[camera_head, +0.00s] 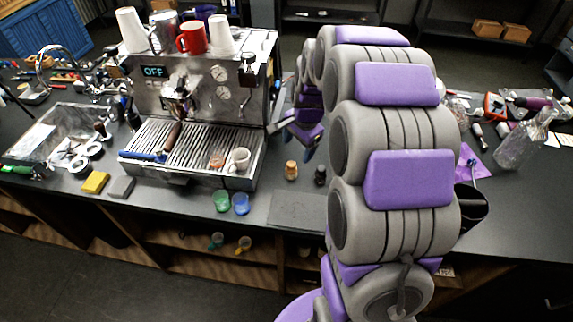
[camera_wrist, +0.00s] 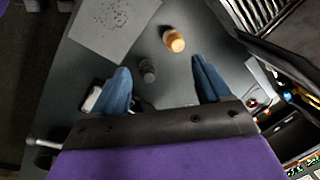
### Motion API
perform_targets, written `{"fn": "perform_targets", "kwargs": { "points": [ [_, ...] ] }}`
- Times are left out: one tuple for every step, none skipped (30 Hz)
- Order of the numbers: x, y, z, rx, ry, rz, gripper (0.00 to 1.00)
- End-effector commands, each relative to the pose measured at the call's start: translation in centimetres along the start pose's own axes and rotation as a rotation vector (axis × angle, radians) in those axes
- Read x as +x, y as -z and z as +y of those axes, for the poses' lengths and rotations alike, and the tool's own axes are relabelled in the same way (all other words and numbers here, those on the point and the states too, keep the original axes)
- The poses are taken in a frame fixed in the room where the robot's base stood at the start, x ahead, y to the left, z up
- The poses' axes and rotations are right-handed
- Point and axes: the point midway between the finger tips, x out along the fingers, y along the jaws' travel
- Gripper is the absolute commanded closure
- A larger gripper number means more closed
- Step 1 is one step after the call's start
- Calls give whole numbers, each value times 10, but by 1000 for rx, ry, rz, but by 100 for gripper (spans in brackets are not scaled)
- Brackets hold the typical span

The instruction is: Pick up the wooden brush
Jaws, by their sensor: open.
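A small upright wooden-coloured piece (camera_head: 291,170) stands on the dark counter right of the espresso machine; it is probably the wooden brush, but its bristles cannot be made out. The wrist view shows it as a light orange-brown piece (camera_wrist: 174,41) beyond the fingertips. A small dark piece (camera_head: 320,175) stands beside it; in the wrist view this dark piece (camera_wrist: 147,70) appears between the fingers. My gripper (camera_wrist: 160,68) is open and empty, its blue fingers pointing down at the counter. In the head view my arm partly hides the gripper (camera_head: 308,148).
The espresso machine (camera_head: 205,85) with its drip tray stands left of my gripper. A flat grey mat (camera_head: 298,208) lies at the counter's front. Green (camera_head: 222,201) and blue (camera_head: 241,204) cups stand near the edge. A clear bottle (camera_head: 520,143) stands at the right.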

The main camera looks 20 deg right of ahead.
Motion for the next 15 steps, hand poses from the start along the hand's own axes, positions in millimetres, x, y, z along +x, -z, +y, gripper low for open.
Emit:
{"fn": "perform_targets", "kwargs": {
  "points": [
    [5,12,-4,45,6,5,24],
    [8,17,-6,67,12,9,24],
    [10,24,-9,93,18,13,24],
    [11,27,-10,109,22,16,24],
    [13,30,-11,123,26,18,24],
    [14,33,-12,134,29,20,24],
    [15,35,-13,141,30,21,24],
    [17,36,-13,145,31,21,24],
    [19,36,-14,148,31,21,24],
    [21,36,-14,149,31,21,24],
    [24,36,-14,149,30,20,24],
    [29,36,-14,148,28,19,24],
    [33,36,-14,148,28,18,24],
    [37,36,-14,148,27,18,24],
    [44,36,-14,147,28,18,24]
  ]
}}
